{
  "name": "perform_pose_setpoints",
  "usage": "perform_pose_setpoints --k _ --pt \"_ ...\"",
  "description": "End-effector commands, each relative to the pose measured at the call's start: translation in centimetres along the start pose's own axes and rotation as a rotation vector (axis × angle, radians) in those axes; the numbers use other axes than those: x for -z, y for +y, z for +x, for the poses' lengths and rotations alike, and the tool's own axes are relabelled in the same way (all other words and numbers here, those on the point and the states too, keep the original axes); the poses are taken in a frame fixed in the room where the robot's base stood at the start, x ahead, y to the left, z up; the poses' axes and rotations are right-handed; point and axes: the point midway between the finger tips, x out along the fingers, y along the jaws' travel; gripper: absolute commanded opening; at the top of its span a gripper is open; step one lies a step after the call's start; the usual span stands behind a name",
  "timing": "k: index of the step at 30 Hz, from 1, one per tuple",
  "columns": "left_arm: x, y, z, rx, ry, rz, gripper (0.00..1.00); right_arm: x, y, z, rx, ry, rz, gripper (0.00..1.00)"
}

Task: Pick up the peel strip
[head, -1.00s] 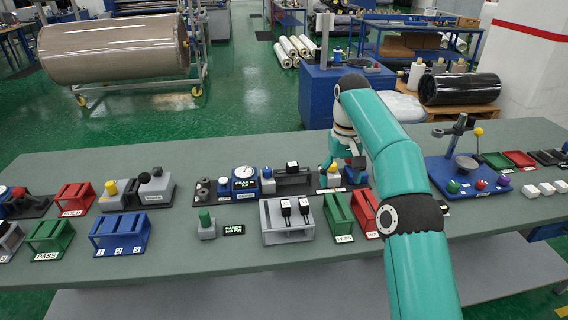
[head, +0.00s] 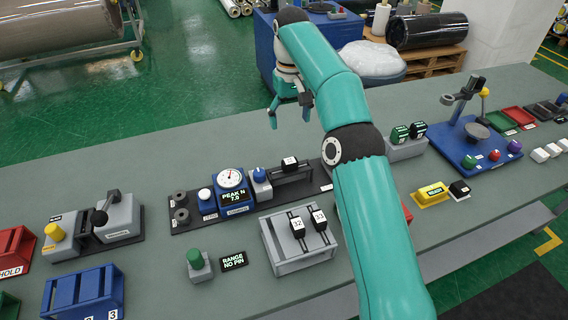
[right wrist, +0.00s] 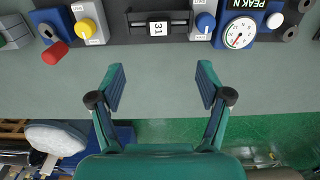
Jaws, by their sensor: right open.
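A small black piece with a white tag (head: 290,161) sits in the dark tester fixture, beside a blue knob. In the right wrist view the black piece tagged 31 (right wrist: 157,29) lies between a yellow knob and a blue knob. Two more tagged black pieces, 32 (head: 297,224) and 33 (head: 319,218), stand in a grey rack. I cannot tell for sure which is the peel strip. My right gripper (head: 290,116) is open and empty, raised near the bench's back edge. In the right wrist view its fingers (right wrist: 161,76) are spread, apart from piece 31. My left gripper is not in view.
A gauge with a PEAK N display (head: 231,178) stands left of the blue knob. A grey lever unit (head: 118,216) is farther left, and a blue stand (head: 474,145) is at right. The grey bench strip (head: 180,150) behind the fixtures is clear.

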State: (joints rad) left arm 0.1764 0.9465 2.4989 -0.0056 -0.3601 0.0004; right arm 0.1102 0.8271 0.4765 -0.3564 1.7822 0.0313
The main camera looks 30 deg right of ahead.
Motion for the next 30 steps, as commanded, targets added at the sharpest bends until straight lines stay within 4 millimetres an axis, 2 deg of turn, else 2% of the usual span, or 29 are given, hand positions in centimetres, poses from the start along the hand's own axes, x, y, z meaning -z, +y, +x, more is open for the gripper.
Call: perform_pose_setpoints --k 4,12,18,23,30 --pt "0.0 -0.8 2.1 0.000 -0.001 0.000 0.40 -0.2 0.2 3.1 0.000 -0.004 0.002 0.77" --pt "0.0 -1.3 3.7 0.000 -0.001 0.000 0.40 -0.3 0.5 8.6 0.000 -0.005 0.006 0.77" --pt "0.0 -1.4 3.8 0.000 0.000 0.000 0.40 -0.2 0.6 10.8 0.000 -0.003 0.010 0.77" --pt "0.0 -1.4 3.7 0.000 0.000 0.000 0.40 -0.2 0.6 11.5 0.000 -0.003 0.011 0.77" --pt "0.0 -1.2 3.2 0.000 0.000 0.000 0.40 0.1 0.8 14.7 0.000 -0.007 0.010 0.77"
